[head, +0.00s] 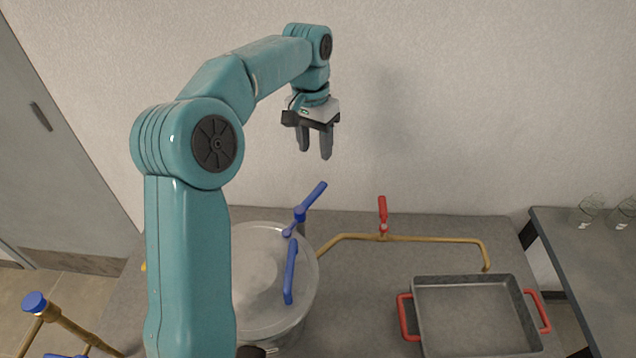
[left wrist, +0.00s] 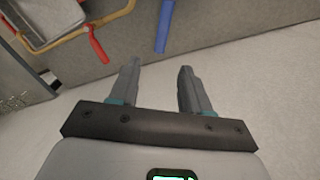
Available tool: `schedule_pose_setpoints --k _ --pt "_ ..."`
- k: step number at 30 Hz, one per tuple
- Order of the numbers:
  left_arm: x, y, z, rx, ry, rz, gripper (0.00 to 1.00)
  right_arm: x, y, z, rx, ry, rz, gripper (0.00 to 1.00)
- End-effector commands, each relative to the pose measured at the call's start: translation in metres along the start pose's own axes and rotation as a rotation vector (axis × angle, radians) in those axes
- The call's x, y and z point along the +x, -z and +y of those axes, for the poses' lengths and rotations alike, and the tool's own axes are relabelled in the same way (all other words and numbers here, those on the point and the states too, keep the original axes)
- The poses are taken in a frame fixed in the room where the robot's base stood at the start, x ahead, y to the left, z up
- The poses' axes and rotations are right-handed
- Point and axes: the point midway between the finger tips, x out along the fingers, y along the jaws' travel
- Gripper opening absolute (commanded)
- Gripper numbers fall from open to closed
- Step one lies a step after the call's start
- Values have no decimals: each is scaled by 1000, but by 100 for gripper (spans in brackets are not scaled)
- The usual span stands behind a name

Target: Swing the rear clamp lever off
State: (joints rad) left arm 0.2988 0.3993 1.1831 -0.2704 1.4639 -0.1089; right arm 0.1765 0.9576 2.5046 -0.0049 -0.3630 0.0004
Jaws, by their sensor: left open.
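The rear clamp lever (head: 311,201) is a blue handle at the back right rim of a round metal vessel (head: 259,260). It tilts up and to the right, away from the lid. A blue lever also shows beyond the fingers in the left wrist view (left wrist: 165,25). A second blue lever (head: 290,272) lies at the right side of the lid. My left gripper (head: 315,153) is open and empty, above and behind the rear lever, with its fingers pointing down. My left arm hides the left part of the vessel. My right gripper is not in view.
A brass pipe with a red-handled valve (head: 383,214) runs right of the vessel. A grey tray with red handles (head: 413,315) stands at the front right. The wall (head: 470,100) is close behind the bench. A brass pipe with a blue knob (head: 35,303) stands at left.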

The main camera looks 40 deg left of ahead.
Motion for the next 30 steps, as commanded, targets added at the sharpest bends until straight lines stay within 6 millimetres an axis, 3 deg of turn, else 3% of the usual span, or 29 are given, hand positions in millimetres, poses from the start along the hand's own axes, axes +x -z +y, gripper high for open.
schedule_pose_setpoints --k 9,15,21,28,30 --pt "76 -2 0 -1 0 -6 47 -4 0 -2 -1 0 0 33" --pt "107 0 -1 -1 -1 -4 47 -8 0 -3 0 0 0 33" --pt "119 1 -2 -1 0 -2 47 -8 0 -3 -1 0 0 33" --pt "120 2 -2 -1 0 -1 47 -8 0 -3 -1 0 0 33" --pt "120 2 -2 -1 0 -1 25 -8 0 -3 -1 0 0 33"
